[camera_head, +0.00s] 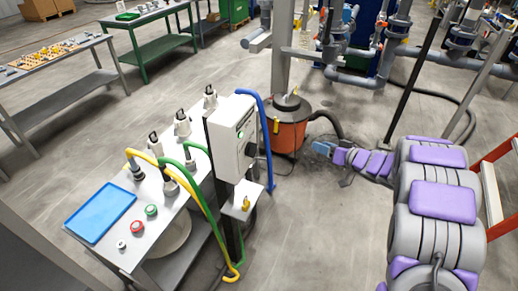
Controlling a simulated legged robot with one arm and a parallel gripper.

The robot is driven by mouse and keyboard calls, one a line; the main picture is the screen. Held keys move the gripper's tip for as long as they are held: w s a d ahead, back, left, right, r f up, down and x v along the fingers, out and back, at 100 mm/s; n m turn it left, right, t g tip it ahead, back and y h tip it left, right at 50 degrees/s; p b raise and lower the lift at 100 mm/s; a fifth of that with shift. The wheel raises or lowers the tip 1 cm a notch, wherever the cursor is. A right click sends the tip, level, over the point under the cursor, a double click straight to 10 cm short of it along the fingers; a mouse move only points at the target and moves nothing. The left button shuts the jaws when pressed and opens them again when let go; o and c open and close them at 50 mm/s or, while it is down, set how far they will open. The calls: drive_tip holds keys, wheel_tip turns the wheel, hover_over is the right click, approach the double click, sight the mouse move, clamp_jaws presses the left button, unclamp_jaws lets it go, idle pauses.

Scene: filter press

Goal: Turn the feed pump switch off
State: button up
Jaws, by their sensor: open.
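A pale grey control box (228,122) stands on a dark post at the middle left. Its right face has a small green mark and a dark knob-like part (250,149), which may be the feed pump switch; its setting is too small to read. My gripper (318,147) is at the far end of my purple-padded arm, low and to the right of the box. It is small in view and apart from the box, with nothing visible in it.
A bench holds a blue tray (101,212), a red button (137,226), a green button (151,210) and hose fittings. Yellow and green hoses hang beside the post. An orange drum (288,134) stands behind my gripper. Open floor lies between the post and my arm.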

drive_tip(key=s+a+f+n+g+y+p, duration=0.1)
drive_tip(key=s+a+f+g+y, duration=0.1)
drive_tip(key=s+a+g+y, duration=0.3)
drive_tip(key=y+b, duration=0.2)
drive_tip(key=b, duration=0.1)
approach(256, 151)
drive_tip(key=x, duration=0.9)
drive_tip(key=shift+d+f, duration=0.25)
drive_tip(key=shift+d, duration=0.1)
drive_tip(key=shift+a, duration=0.45)
drive_tip(key=c, duration=0.3)
drive_tip(key=shift+d, duration=0.1)
clamp_jaws()
